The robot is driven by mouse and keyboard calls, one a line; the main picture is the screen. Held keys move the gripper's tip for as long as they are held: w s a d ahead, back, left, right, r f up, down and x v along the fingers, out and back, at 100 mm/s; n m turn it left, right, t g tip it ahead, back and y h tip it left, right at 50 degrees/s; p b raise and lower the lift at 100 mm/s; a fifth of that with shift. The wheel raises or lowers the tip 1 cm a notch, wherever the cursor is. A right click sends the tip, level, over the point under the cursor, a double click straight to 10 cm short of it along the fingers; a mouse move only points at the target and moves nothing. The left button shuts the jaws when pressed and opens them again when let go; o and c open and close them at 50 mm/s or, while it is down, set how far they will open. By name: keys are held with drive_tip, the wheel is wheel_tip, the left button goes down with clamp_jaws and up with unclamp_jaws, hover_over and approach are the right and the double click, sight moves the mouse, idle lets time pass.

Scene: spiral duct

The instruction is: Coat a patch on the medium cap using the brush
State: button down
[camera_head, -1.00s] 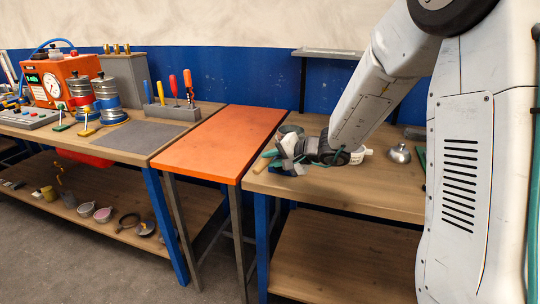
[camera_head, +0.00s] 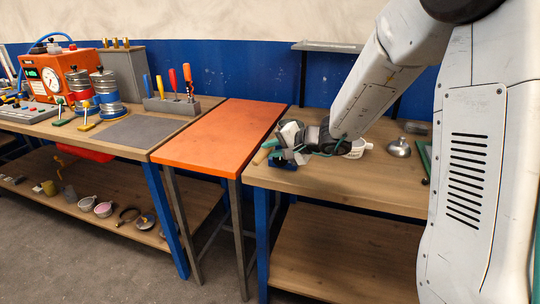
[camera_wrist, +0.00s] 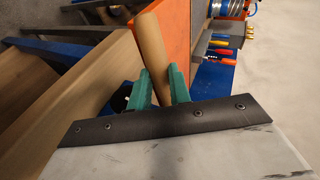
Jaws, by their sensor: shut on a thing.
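My gripper (camera_head: 276,147) is low over the near left corner of the right wooden bench. In the wrist view, its green fingers (camera_wrist: 160,88) are shut on a plain wooden handle, which I take for the brush (camera_wrist: 150,45). The handle's end also shows in the head view (camera_head: 263,152), pointing left towards the orange table. The brush's bristles are hidden behind my gripper. I cannot tell which thing is the medium cap; several small round parts and cups (camera_head: 103,209) lie on the left bench's lower shelf, too small to identify.
A dark blue object (camera_head: 276,162) sits under my gripper. A white tub (camera_head: 356,149) and a metal funnel-like piece (camera_head: 399,147) stand to the right. The orange table (camera_head: 228,135) is bare. The left bench holds cans (camera_head: 107,88), a tool rack (camera_head: 172,104) and a grey mat (camera_head: 143,130).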

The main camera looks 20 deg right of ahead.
sight(258, 161)
drive_tip(key=shift+s+d+r, duration=0.1)
drive_tip(key=shift+d, duration=0.2)
drive_tip(key=shift+f, duration=2.05)
drive_tip(key=shift+r, duration=0.1)
wheel_tip(258, 161, up, 2)
drive_tip(key=shift+d+r, duration=0.1)
drive_tip(key=shift+r, duration=0.85)
drive_tip(key=shift+s+a, duration=0.6)
drive_tip(key=shift+s, duration=0.25)
drive_tip(key=shift+s+a, duration=0.6)
drive_tip(key=shift+s, duration=0.2)
drive_tip(key=shift+s+a, duration=0.6)
drive_tip(key=shift+s, duration=0.25)
drive_tip(key=shift+s, duration=0.1)
